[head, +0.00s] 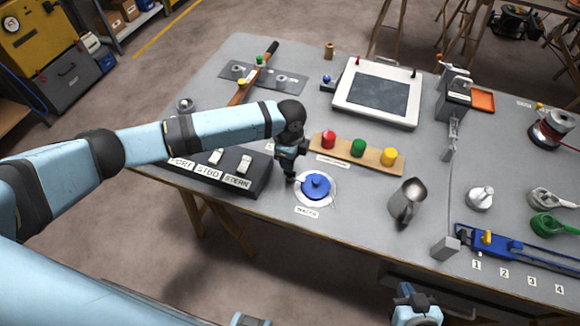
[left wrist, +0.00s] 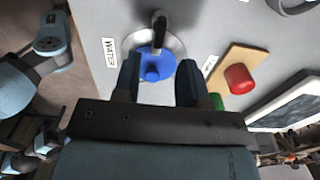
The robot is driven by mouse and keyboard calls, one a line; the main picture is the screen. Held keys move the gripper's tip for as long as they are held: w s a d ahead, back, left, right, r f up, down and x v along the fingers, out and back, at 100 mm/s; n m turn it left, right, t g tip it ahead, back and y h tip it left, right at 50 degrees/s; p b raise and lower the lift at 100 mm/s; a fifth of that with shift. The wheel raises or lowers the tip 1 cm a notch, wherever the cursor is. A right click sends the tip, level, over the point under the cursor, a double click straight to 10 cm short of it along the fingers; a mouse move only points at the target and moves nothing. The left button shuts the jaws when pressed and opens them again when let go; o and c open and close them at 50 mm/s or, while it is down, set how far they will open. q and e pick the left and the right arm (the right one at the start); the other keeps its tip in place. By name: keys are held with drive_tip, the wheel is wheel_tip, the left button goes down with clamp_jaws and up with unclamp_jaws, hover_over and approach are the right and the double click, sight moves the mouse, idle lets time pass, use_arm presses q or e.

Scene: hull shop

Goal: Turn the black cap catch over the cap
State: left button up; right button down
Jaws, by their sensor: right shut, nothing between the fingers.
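The blue cap (head: 316,185) sits on a round pale plate (head: 328,200) near the table's front edge, above the WATER label. It also shows in the left wrist view (left wrist: 152,66). The black cap catch (left wrist: 158,28) stands at the plate's rim, beside the cap and not over it. My left gripper (head: 291,157) is above the plate's left side in the head view. Its fingers (left wrist: 158,84) are apart, with the cap seen beyond them; contact with the catch cannot be told. My right gripper (head: 415,297) is shut and empty at the bottom edge.
A black switch box (head: 230,172) is left of the plate. A wooden strip (head: 372,155) with red, green and yellow buttons lies behind. A metal jug (head: 406,202) stands to the right, with a blue tool (head: 510,250) beyond.

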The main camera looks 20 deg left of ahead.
use_arm(q)
wheel_tip(320, 180, up, 8)
drive_tip(key=shift+f, duration=0.15)
idle(0.5)
drive_tip(key=s+d+f+n+t+h, duration=0.4)
drive_tip(key=s+d+f+n+h, duration=0.2)
drive_tip(key=s+d+f, duration=0.3)
drive_tip(key=s+a+f+n+t+y+p, duration=0.1)
drive_tip(key=s+a+f+n+t+y, duration=0.1)
drive_tip(key=s+a+n+t, duration=0.5)
drive_tip(key=s+a+n, duration=0.2)
drive_tip(key=s+a, duration=0.3)
drive_tip(key=s, duration=0.3)
drive_tip(key=shift+s+f+n+y, duration=0.25)
drive_tip(key=shift+f+n+y, duration=0.05)
drive_tip(key=shift+f+y, duration=0.1)
drive_tip(key=shift+a, duration=0.1)
